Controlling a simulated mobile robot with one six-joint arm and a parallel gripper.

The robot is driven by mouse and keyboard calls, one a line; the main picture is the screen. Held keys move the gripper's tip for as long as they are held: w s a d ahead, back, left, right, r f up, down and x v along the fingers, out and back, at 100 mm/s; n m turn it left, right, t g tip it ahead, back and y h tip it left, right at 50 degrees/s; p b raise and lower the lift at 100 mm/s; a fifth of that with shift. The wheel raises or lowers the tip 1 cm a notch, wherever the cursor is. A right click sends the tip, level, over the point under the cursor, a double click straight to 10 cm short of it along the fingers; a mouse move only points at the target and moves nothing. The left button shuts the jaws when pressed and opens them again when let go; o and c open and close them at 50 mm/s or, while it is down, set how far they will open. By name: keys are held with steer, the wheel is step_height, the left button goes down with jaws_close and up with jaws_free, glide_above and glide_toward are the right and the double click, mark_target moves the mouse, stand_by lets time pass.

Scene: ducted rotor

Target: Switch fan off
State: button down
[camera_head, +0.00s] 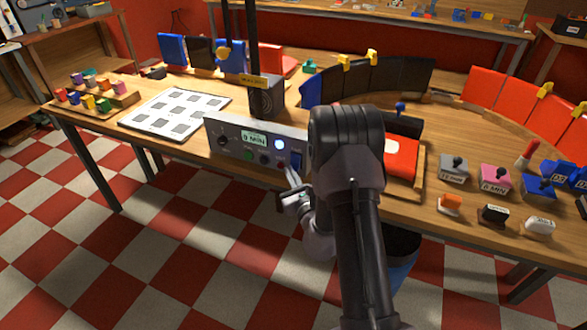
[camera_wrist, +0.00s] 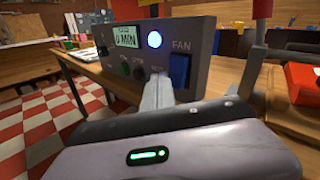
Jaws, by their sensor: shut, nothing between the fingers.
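A grey control panel (camera_head: 235,140) stands at the front edge of the workbench and also shows in the wrist view (camera_wrist: 205,45). A blue rocker switch (camera_wrist: 180,70) sits at its right end under the label FAN. A round light (camera_wrist: 154,39) to its upper left glows bluish white. My gripper (camera_wrist: 157,82) is shut and empty, with its fingertips in front of the panel's lower part, just left of and below the blue switch. I cannot tell whether they touch the panel. A dark boxy unit, perhaps the fan (camera_head: 266,97), stands behind the panel.
The panel also has a small display (camera_wrist: 126,36) reading MIN, a green button (camera_wrist: 125,70) and dark knobs. Several stamps (camera_head: 496,178) and a red pad (camera_head: 401,158) lie to the right. A white sheet with grey squares (camera_head: 175,111) lies left.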

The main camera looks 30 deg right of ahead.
steer(key=shift+d, duration=0.1)
steer(key=shift+w+d+f, duration=0.2)
steer(key=shift+w+d+f, duration=0.15)
steer(key=shift+w+d, duration=0.15)
steer(key=shift+d, duration=0.05)
stand_by(0.9)
steer(key=shift+s+a, duration=0.1)
steer(key=shift+a, duration=0.05)
steer(key=shift+s+a+r, duration=0.35)
steer(key=shift+s+a, duration=0.1)
steer(key=shift+a, duration=0.05)
steer(key=s+a+r, duration=0.2)
steer(key=a, duration=0.1)
steer(key=shift+s+a, duration=0.3)
steer(key=shift+s, duration=0.1)
stand_by(0.5)
